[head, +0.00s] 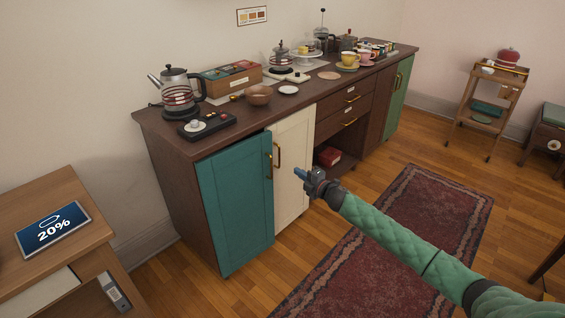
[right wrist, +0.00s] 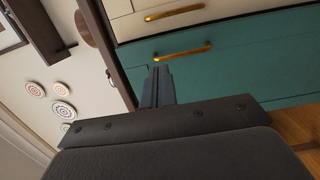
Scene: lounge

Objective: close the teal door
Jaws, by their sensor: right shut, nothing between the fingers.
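The teal door (head: 236,208) is at the left end of the front of the long dark cabinet (head: 175,185). My right gripper (head: 298,173) is shut and empty, in front of the cream door and right of the teal door's handle. In the right wrist view the shut fingers (right wrist: 157,84) show close to the teal door (right wrist: 235,70) and its handle (right wrist: 183,53). My left gripper is not in view.
The countertop holds a kettle (head: 177,93), a brown bowl (head: 258,95) and other tableware. A wooden side table (head: 90,225) with a tablet (head: 53,229) stands at the left. A red rug (head: 440,205) lies on the floor. Bare floor shows before the teal door.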

